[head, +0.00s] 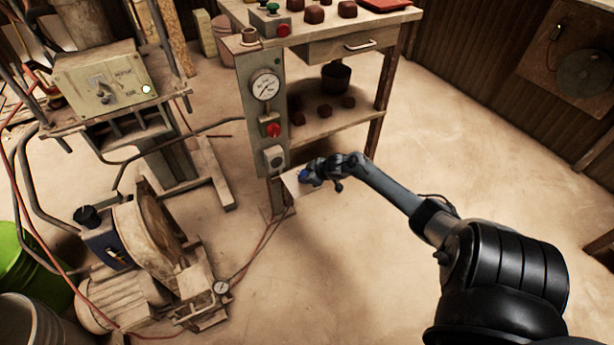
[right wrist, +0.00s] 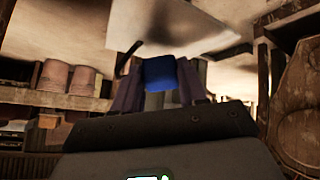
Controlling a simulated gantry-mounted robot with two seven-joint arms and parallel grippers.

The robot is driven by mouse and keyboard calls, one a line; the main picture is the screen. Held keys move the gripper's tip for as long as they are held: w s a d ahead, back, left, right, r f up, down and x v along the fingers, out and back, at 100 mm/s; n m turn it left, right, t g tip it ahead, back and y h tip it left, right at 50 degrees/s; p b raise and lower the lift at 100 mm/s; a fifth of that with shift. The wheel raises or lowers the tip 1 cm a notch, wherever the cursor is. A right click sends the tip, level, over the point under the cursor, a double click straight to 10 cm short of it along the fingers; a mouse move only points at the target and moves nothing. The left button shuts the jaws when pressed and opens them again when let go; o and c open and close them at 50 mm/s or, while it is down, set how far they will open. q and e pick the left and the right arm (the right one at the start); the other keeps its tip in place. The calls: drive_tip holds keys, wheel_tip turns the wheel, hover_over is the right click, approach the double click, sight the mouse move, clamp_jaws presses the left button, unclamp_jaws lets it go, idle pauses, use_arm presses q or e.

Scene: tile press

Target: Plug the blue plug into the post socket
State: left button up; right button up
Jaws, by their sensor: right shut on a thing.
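The post (head: 248,105) is a grey upright panel at the left of the wooden bench. Low on it, below a red knob, is a round dark fitting in a light plate that looks like the post socket (head: 274,157). My right gripper (head: 308,176) is just right of and slightly below that fitting in the head view. It is shut on the blue plug (head: 304,175), which shows as a blue block (right wrist: 160,73) between the fingers in the right wrist view. The plug appears apart from the socket; the exact gap is unclear. My left gripper is not in view.
A pale flat plate (head: 293,184) sits by the gripper and spans the top of the right wrist view (right wrist: 175,28). The bench (head: 385,95) with drawer stands behind. A motor-driven machine (head: 150,240) and hoses are at left. Floor at centre right is clear.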

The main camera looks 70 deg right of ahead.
drive_tip(key=shift+f, duration=0.3)
drive_tip(key=o, duration=1.1)
drive_tip(key=shift+o, duration=0.2)
